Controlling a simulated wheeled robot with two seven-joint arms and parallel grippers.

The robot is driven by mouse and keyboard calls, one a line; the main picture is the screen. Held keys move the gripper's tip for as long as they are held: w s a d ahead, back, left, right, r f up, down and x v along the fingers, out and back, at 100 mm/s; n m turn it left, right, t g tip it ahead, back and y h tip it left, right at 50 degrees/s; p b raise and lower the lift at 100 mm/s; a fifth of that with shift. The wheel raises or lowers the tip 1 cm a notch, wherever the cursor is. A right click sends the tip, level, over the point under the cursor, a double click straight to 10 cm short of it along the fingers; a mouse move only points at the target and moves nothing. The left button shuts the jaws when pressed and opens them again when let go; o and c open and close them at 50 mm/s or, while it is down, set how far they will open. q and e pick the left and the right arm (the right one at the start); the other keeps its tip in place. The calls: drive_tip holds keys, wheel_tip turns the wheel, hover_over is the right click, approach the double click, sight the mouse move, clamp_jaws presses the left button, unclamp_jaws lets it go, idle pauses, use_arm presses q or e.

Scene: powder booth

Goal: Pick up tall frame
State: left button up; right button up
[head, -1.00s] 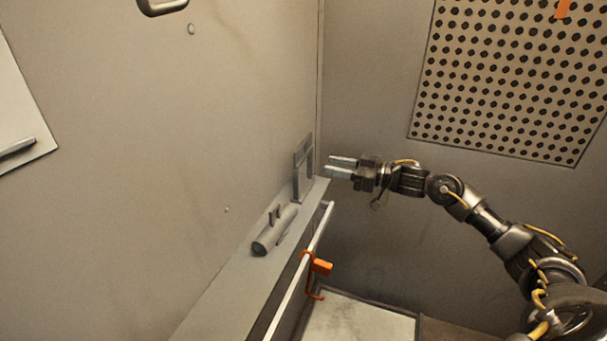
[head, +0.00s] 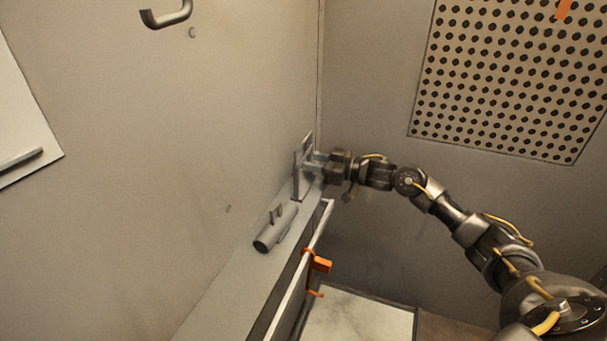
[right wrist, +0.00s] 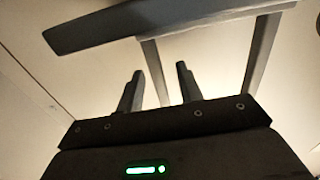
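The tall frame (head: 297,178), a grey upright with posts and a crossbar, stands at the far end of the ledge by the back corner. My right gripper (head: 309,164) is at the frame from its right side and partly covers it. In the right wrist view the frame's bar (right wrist: 150,22) crosses the top, with two legs running down from it. The right gripper's fingers (right wrist: 158,78) are apart there, and one leg appears between them; I cannot tell whether either finger touches it. My left gripper is not in view.
A grey cylinder with small upright tabs (head: 276,228) lies on the narrow ledge (head: 225,290), nearer than the frame. A white rail (head: 300,270) with orange hooks (head: 320,263) runs along the ledge's front. Walls close in at left and back.

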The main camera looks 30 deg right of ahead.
sight(310, 149)
drive_tip(key=c, duration=0.4)
clamp_jaws()
drive_tip(key=shift+r, duration=0.65)
drive_tip(key=r, duration=0.2)
drive_tip(key=shift+s+a+r, duration=0.2)
drive_tip(key=shift+s+r, duration=0.05)
drive_tip(key=shift+r, duration=0.1)
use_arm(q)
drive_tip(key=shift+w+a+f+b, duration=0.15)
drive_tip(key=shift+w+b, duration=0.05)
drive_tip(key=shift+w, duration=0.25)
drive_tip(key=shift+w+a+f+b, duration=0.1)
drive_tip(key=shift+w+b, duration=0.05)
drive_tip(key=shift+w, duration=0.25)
use_arm(e)
drive_tip(key=s+a+r, duration=0.6)
drive_tip(key=s+r, duration=0.3)
drive_tip(key=s, duration=0.2)
drive_tip(key=shift+s, duration=0.4)
